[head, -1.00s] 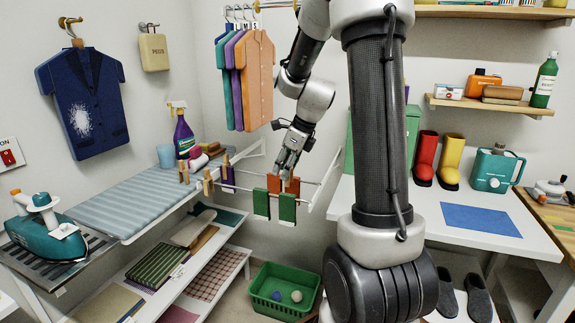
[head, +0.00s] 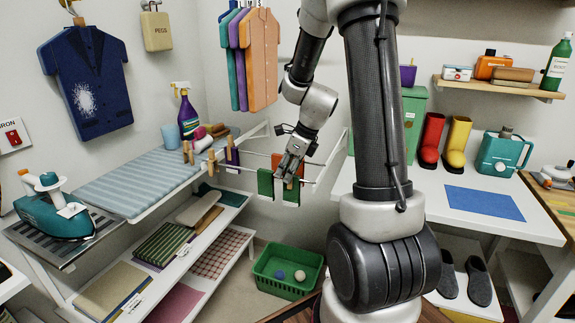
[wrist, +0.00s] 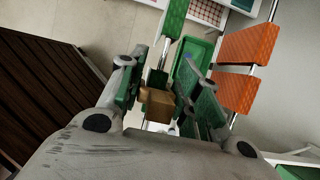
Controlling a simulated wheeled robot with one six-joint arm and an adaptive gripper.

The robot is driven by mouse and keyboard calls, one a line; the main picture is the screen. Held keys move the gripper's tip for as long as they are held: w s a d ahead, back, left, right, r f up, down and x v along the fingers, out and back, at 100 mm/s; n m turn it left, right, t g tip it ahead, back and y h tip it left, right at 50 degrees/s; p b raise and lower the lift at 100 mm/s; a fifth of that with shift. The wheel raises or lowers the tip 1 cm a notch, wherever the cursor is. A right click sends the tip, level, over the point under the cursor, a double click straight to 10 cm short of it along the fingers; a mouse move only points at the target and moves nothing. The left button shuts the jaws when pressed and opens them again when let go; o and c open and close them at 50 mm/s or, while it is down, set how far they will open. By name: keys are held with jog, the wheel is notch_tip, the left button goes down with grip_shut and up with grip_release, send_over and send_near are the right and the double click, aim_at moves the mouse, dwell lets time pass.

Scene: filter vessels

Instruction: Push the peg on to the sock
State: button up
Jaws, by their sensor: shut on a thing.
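My gripper (head: 291,170) is at the front rail of the drying rack, over the right one of two green socks. In the wrist view my gripper (wrist: 165,95) is shut on a wooden peg (wrist: 160,103) between its fingers. The peg lies right at a green sock (wrist: 156,82) on the rail; I cannot tell how far it sits over the sock. In the head view this green sock (head: 291,196) hangs below my fingers, which hide its top and the peg. The other green sock (head: 265,184) hangs to its left.
Orange socks (wrist: 250,42) hang on the rear rail close behind my gripper. Several wooden pegs (head: 187,152) stand at the rack's left end. A green basket (head: 288,270) with two balls is on the floor below. An ironing board (head: 135,180) is at left.

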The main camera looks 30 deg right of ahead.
jog(key=shift+f, duration=0.3)
jog(key=o, duration=0.8)
jog(key=shift+c, duration=0.2)
jog(key=shift+r, duration=0.1)
